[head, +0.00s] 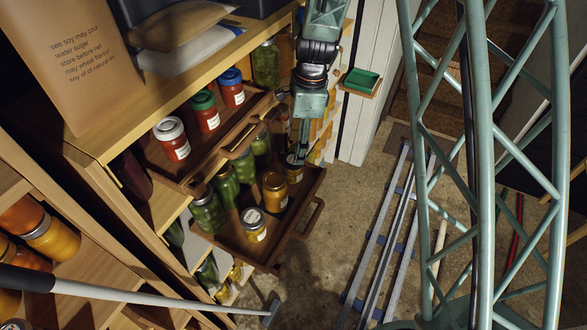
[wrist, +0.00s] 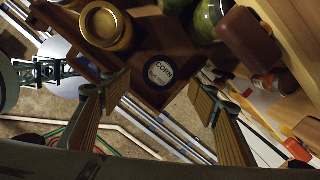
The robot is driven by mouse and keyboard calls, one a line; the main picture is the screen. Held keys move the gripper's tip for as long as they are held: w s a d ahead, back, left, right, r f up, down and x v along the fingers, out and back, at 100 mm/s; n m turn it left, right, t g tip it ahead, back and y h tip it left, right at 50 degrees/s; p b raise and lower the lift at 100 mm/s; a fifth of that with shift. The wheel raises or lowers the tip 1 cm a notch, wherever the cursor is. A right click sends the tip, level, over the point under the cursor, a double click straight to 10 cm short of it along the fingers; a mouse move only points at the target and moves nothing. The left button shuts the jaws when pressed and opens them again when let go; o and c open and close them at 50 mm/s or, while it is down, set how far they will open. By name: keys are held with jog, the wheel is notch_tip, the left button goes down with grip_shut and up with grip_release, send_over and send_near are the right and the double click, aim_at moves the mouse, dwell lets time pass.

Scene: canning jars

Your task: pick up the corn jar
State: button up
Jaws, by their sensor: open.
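The corn jar, its dark round lid marked CORN (wrist: 160,71), stands in a corner of the wooden tray in the wrist view. In the head view I take it to be the jar (head: 294,172) at the tray's far right end, partly hidden by my gripper (head: 301,150). In the wrist view my gripper (wrist: 161,93) is open. Its two fingers appear on either side of the lid, with nothing held. I cannot tell how far above the lid the fingertips are.
A gold-lidded jar (wrist: 105,27) stands close beside the corn jar. Red jars (head: 172,139) stand on the shelf tray above. Open floor (head: 330,230) lies to the right.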

aim_at(293, 166)
jog(key=shift+a+f, duration=0.15)
jog(key=shift+f, duration=1.15)
jog(key=shift+a+f, duration=0.15)
jog(key=shift+f, duration=1.15)
jog(key=shift+a+f, duration=0.15)
jog(key=shift+f, duration=1.15)
jog(key=shift+a+f, duration=0.15)
jog(key=shift+f, duration=1.1)
jog(key=c, duration=1.2)
jog(key=shift+r, duration=0.2)
jog(key=shift+w+r, duration=0.1)
jog(key=shift+r, duration=1.55)
jog(key=s+d+b, duration=0.2)
jog(key=s, duration=0.6)
jog(key=s+d+r+b, duration=0.1)
jog(key=s, duration=0.6)
jog(key=shift+s+d+r+b, duration=0.15)
jog(key=shift+s+d+b, duration=0.2)
jog(key=shift+d+b, duration=0.05)
